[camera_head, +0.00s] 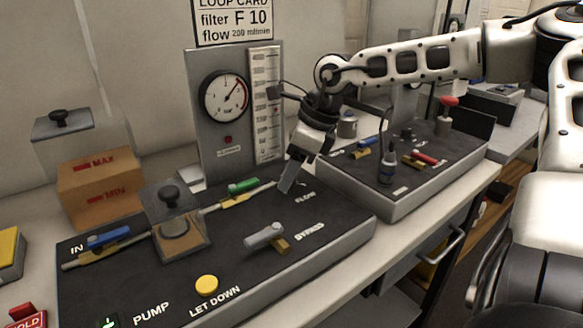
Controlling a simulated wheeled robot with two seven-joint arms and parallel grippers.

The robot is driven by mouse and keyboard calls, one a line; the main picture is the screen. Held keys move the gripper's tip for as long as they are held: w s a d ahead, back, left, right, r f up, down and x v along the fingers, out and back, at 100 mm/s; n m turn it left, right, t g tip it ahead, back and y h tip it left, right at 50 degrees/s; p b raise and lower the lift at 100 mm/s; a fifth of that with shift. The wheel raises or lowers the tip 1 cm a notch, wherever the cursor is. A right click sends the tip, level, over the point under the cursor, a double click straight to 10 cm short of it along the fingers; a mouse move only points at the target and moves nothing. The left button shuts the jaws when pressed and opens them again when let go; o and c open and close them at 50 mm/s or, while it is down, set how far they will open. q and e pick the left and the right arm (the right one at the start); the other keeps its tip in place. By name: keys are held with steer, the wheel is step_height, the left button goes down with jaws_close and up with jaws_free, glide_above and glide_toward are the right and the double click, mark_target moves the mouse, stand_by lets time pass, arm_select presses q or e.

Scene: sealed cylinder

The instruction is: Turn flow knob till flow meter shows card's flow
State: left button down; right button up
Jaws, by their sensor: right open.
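The loop card (233,22) on the wall reads "filter F 10" and "flow 200 ml/min"; its top line is partly cut off. The flow meter (265,105) is a tall white scale on the right side of the grey upright panel; its reading is too small to tell. My right gripper (289,178) reaches in from the right, pointing down over the black deck just above the FLOW label (305,197). It is open. The flow knob is not clearly visible; the gripper covers the spot by the label, and I cannot tell whether they touch. My left gripper is out of view.
A round gauge (225,97) sits left of the scale. The deck carries a green-handled valve (243,186), a grey bypass lever (265,236), a yellow button (207,285) and a filter housing (172,225). A second panel (405,165) with valves stands right, under my forearm.

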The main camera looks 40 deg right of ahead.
steer(key=c, duration=1)
steer(key=shift+o, duration=0.2)
steer(key=shift+f+m+b, duration=0.25)
steer(key=shift+m+b, duration=0.05)
steer(key=shift+b, duration=1.1)
steer(key=shift+m+h+b, duration=0.3)
steer(key=shift+m+b, duration=0.05)
steer(key=shift+m, duration=0.15)
steer(key=shift+r, duration=0.25)
steer(key=o, duration=1)
steer(key=shift+c, duration=0.2)
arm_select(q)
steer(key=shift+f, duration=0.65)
